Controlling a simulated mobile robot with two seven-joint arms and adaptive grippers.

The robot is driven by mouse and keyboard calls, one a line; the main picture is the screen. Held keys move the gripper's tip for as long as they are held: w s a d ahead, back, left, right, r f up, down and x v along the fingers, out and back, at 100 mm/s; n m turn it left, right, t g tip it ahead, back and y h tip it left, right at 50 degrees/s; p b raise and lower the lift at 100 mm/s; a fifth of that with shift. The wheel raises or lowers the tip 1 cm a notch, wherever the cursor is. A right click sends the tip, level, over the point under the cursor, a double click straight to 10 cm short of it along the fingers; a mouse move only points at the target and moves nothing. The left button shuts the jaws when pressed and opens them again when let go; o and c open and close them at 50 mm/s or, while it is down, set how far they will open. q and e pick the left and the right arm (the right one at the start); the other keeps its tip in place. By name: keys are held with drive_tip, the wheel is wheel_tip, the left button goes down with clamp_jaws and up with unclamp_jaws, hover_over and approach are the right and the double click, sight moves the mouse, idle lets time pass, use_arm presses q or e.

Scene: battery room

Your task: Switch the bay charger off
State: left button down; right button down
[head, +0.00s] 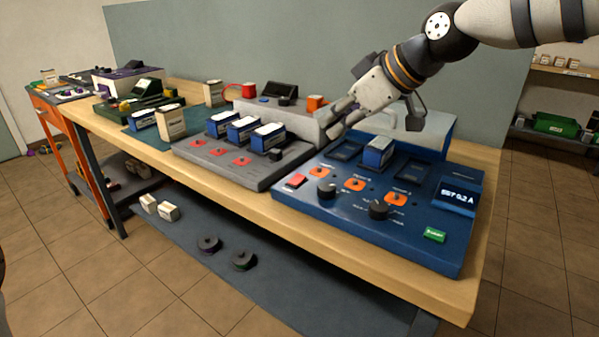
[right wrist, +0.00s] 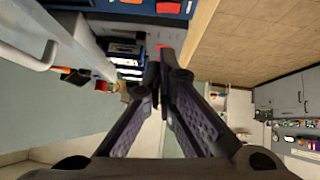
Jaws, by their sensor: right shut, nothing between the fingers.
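A blue charger unit (head: 340,215) stands at the front right of the bench. I cannot tell which is the bay charger. My right gripper (head: 335,128) is shut and empty above the units' rear; its shut fingers show in the right wrist view (right wrist: 163,70). My left gripper is not in view.
A red mug (head: 249,90) and small boxes (head: 170,122) stand farther left. The wooden front edge (head: 290,221) of the bench is clear.

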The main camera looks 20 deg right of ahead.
sight(304, 178)
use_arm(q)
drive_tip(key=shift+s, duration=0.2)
use_arm(e)
drive_tip(key=shift+w+a, duration=0.15)
drive_tip(key=shift+w, duration=0.1)
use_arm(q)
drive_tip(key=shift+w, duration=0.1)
use_arm(e)
drive_tip(key=shift+w, duration=0.1)
